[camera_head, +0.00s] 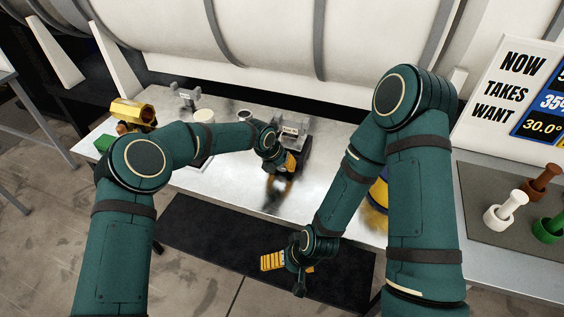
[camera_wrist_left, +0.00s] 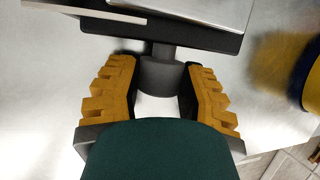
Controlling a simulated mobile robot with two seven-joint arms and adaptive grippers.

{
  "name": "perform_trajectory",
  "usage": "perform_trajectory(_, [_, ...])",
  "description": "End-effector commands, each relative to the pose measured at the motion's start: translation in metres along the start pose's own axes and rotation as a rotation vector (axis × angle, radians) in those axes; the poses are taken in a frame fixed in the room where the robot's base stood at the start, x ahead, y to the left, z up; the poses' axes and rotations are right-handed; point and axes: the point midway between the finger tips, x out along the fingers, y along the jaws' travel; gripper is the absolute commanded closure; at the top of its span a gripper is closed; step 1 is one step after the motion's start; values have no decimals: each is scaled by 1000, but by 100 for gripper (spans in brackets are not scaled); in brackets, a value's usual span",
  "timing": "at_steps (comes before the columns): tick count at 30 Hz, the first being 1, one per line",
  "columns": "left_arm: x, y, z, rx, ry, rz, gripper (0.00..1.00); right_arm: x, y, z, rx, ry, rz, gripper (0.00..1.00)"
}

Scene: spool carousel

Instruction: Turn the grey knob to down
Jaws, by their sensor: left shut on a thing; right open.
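The grey knob (camera_wrist_left: 160,74) shows in the left wrist view as a dark round piece on a short stem, joined to a dark grey unit (camera_wrist_left: 190,32) with a silver face. My left gripper (camera_wrist_left: 160,95) has its ridged yellow fingers on either side of the knob and is shut on it. In the head view my left gripper (camera_head: 287,163) is at a small grey unit (camera_head: 291,127) on the metal table; the knob is mostly hidden there. The knob's pointing direction cannot be read. My right gripper (camera_head: 285,264) is open and empty, low over the dark floor mat.
The metal table (camera_head: 240,185) also holds a yellow cylinder (camera_head: 128,112), a white cup (camera_head: 204,116) and a grey bracket (camera_head: 186,97). A yellow and blue spool (camera_head: 378,193) is partly behind my right arm. White, brown and green pieces stand on a grey mat (camera_head: 484,205) at right.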

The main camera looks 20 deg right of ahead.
Motion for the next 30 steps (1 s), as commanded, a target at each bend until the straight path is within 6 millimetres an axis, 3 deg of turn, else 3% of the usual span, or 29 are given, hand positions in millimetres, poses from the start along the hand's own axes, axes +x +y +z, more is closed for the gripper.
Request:
perform_trajectory(13, [3, 0, -3, -16, 6, -44, 96, 3, 1, 1, 0, -1, 1, 0])
perform_trajectory(14, [3, 0, -3, -16, 6, -44, 51, 3, 1, 1, 0, -1, 1, 0])
perform_trajectory(16, [2, 0, -3, -16, 5, -44, 28, 3, 1, 1, 0, -1, 1, 0])
perform_trajectory(26, [0, 0, -1, -16, 1, -43, 28, 2, 1, 1, -1, -1, 1, 0])
perform_trajectory(30, [-13, 1, 0, -16, -1, -43, 28, 2, 1, 1, -1, -1, 1, 0])
